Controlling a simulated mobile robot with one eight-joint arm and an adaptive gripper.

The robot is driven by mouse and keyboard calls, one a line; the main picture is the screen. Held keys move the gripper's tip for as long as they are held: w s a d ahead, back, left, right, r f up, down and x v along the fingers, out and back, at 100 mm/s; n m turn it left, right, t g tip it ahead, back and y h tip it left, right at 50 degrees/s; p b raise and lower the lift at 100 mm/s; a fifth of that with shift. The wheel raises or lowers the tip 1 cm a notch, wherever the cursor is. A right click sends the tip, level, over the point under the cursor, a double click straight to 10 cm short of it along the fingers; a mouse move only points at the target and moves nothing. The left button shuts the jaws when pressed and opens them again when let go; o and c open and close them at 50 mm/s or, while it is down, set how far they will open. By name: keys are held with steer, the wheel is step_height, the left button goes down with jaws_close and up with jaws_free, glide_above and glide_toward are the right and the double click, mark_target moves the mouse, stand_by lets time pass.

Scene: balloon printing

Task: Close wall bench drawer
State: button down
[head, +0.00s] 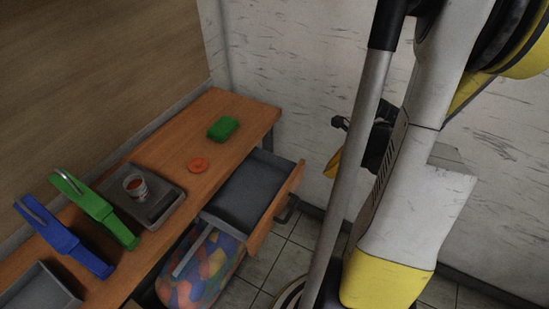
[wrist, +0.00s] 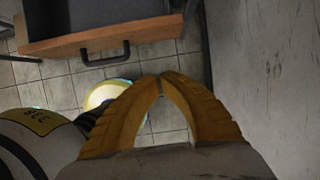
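The wall bench (head: 150,240) has an orange-brown wooden top. Its drawer (head: 245,190) is pulled open at the bench's right end, with a grey inside and a wooden front. The drawer's dark handle (head: 287,210) is partly seen at the front's outer side. In the wrist view the drawer front (wrist: 150,32) and its black handle (wrist: 106,52) are at the top. My gripper (wrist: 162,80) shows yellow fingers with tips together and nothing between them. It is apart from the drawer, to the right of the handle in that view. In the head view my arm partly hides it.
On the bench are a green block (head: 223,127), an orange disc (head: 198,165), a scale with a cup (head: 136,187), a green tool (head: 98,210), a blue tool (head: 68,240) and a grey tray (head: 40,290). A colourful bag (head: 205,270) stands below the drawer. A wall (head: 285,90) is behind.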

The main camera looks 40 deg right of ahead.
steer(key=w+a+f+b, duration=0.2)
steer(key=w+f+b, duration=0.3)
steer(key=f, duration=0.4)
steer(key=shift+w+a+f+m+b, duration=0.3)
steer(key=shift+w+a+b, duration=0.1)
steer(key=shift+w, duration=0.45)
steer(key=shift+w, duration=0.15)
